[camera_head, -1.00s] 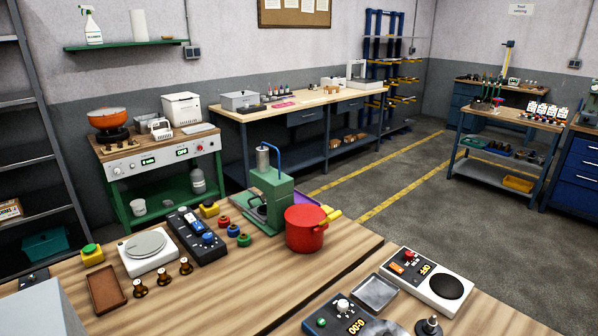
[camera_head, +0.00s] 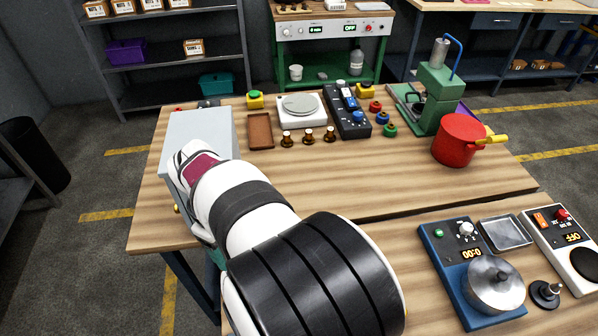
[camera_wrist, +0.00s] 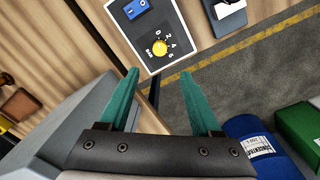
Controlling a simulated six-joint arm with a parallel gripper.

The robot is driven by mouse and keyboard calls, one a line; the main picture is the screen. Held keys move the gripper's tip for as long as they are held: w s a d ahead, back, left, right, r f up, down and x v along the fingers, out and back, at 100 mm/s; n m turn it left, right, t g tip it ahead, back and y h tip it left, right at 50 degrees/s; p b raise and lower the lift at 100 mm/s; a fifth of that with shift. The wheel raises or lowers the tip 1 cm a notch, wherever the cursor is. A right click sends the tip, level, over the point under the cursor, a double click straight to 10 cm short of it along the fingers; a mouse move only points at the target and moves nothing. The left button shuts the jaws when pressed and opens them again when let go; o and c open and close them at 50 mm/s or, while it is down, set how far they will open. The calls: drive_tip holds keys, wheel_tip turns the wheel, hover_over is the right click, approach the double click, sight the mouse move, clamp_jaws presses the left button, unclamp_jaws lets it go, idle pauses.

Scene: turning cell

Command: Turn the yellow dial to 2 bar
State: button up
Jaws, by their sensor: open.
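In the wrist view a yellow dial (camera_wrist: 159,48) sits on a dark panel with a pale border (camera_wrist: 183,57). The marks 0, 2, 4 and 6 run around one side of it, with BAR on the other. I cannot tell which mark it points to. My gripper (camera_wrist: 160,74) has two teal fingers spread apart with nothing between them. In the picture the dial lies just beyond the fingertips, and the gripper appears clear of it.
A blue switch (camera_wrist: 136,8) sits on the panel beside the dial. A grey box (camera_head: 202,128) stands on the table's left end, close to my arm. A blue container (camera_wrist: 248,135) and a green one (camera_wrist: 299,125) stand low at right in the wrist view.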

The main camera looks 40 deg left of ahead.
drive_tip(key=f, duration=1.1)
drive_tip(key=shift+w+f, duration=0.15)
drive_tip(key=shift+w, duration=0.1)
drive_tip(key=shift+c, duration=0.2)
clamp_jaws()
